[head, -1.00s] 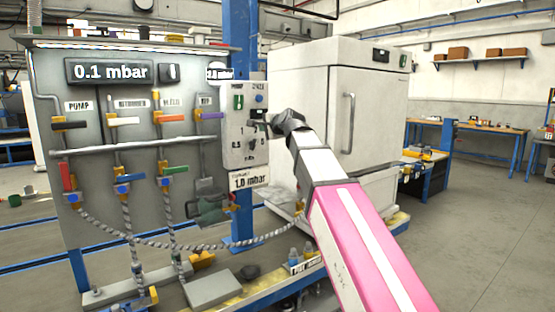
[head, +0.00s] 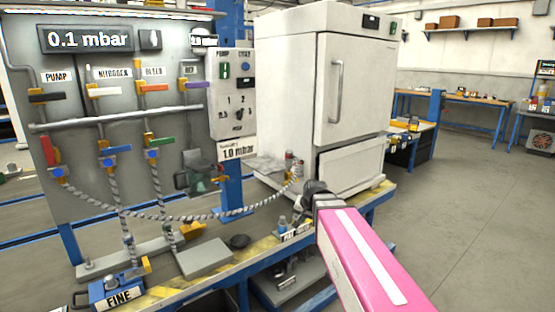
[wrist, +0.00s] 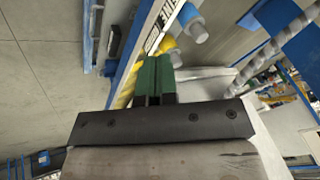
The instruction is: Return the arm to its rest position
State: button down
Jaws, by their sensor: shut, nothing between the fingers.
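My arm, with its pink link, reaches in from the lower right of the head view. Its dark end stands over the front part of the bench, in front of the white oven (head: 290,110). In the wrist view my gripper (wrist: 157,68) shows two green fingers side by side, shut, with nothing between them. The fingers point toward the bench edge and small blue-capped bottles. The fingertips are hidden in the head view. The grey control box (head: 232,95) with its knobs stands clear of the gripper, to the left.
The valve panel (head: 90,190) with coloured handles and a 0.1 mbar display stands at left. Braided hoses (head: 205,216) hang to the bench. Small bottles (head: 283,226), a flat grey plate (head: 204,258) and a blue FINE box (head: 112,293) are near. The floor at right is clear.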

jog(key=s+d+f+n+g+h, duration=0.1)
jog(key=s+d+f+g, duration=0.1)
jog(key=s+d+f, duration=0.2)
jog(key=s+d+f+n+g+h, duration=0.1)
jog(key=s+d+f, duration=0.4)
jog(key=s+f, duration=0.5)
jog(key=shift+s+f+n+g, duration=0.25)
jog(key=shift+f+n+g, duration=0.25)
jog(key=shift+n+g, duration=0.25)
